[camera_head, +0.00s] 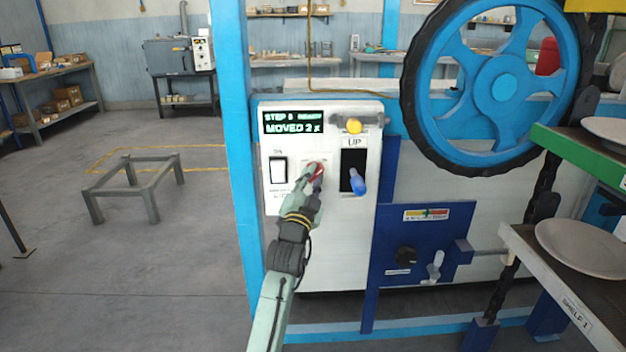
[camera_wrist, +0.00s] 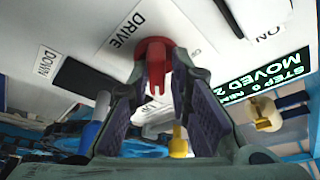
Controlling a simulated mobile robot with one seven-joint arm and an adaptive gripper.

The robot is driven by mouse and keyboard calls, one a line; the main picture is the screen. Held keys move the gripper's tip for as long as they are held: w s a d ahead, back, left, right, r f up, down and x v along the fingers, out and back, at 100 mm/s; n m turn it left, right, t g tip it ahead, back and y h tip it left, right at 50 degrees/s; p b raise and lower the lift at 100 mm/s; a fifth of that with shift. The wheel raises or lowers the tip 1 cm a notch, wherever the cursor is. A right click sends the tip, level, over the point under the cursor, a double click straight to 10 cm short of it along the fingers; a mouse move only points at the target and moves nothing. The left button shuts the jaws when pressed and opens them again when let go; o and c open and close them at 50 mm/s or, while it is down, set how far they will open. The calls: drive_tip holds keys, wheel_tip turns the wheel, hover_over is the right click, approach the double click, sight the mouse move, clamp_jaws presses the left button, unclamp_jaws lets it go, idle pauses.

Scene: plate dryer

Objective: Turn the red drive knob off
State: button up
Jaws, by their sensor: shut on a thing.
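The red drive knob (camera_head: 319,168) is on the white control panel (camera_head: 352,112), mostly hidden behind my gripper (camera_head: 313,180) in the head view. In the wrist view the red knob (camera_wrist: 154,52) sits by the word DRIVE. The fingers of my gripper (camera_wrist: 163,82) are on either side of its raised grip and are shut on it.
A white rocker switch (camera_head: 278,170) is left of the knob. A blue-handled lever (camera_head: 358,181) in a slot marked UP is close on the right. A blue wheel (camera_head: 497,85) and shelves with plates (camera_head: 585,248) are further right.

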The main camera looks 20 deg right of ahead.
drive_tip(key=shift+d+f, duration=0.1)
drive_tip(key=shift+d, duration=0.05)
clamp_jaws()
drive_tip(key=shift+s, duration=0.1)
